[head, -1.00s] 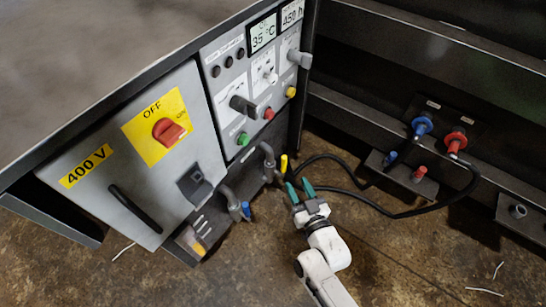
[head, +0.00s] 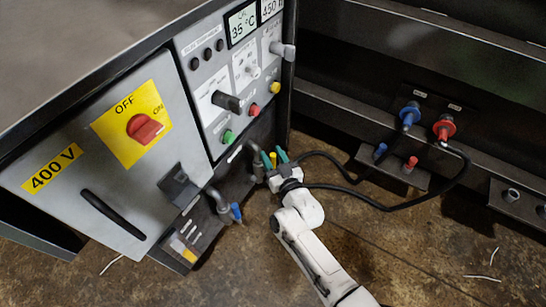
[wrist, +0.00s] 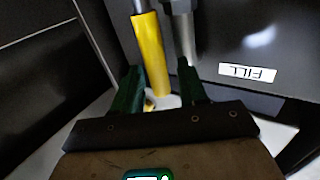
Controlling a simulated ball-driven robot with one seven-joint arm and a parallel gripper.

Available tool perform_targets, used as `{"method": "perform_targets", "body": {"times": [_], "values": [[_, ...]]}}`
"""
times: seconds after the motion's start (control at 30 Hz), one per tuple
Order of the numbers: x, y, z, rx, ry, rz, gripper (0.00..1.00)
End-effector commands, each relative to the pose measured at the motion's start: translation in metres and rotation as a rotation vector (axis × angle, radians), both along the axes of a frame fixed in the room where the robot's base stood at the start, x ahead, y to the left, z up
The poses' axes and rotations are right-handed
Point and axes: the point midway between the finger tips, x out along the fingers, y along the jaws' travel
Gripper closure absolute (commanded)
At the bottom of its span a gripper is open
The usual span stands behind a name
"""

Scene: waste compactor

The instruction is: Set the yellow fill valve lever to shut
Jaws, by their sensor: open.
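The yellow fill valve lever (wrist: 152,55) hangs down from its fitting in the wrist view, next to a grey metal pipe (wrist: 184,40). In the head view the yellow lever (head: 273,159) shows only as a small piece beside the fingers. My gripper (wrist: 160,85) has green fingers and is open. The lever runs down into the space between the fingertips in the wrist view. I cannot tell whether either finger touches it. In the head view my gripper (head: 275,158) is at the lower right of the cabinet. The FILL label (wrist: 247,72) is right of the lever.
A blue-handled valve (head: 236,212) sits on a pipe to the left. The grey cabinet front carries a red OFF/ON switch (head: 145,129) and several buttons. Black hoses run right of my gripper to blue (head: 410,115) and red (head: 444,129) couplings. Floor in front is mostly clear.

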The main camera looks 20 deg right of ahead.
Motion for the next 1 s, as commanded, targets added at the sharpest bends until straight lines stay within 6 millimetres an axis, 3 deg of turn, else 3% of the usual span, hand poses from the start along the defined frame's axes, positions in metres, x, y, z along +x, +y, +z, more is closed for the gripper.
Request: {"method": "perform_targets", "body": {"times": [0.17,0.6,1.0], "values": [[-0.0003,0.0,0.0,0.0,0.0,0.0,0.6],[-0.0005,0.0,0.0001,-0.001,0.0,0.0,1.0],[-0.0005,-0.0002,0.0003,0.001,0.001,0.0,1.0]]}}
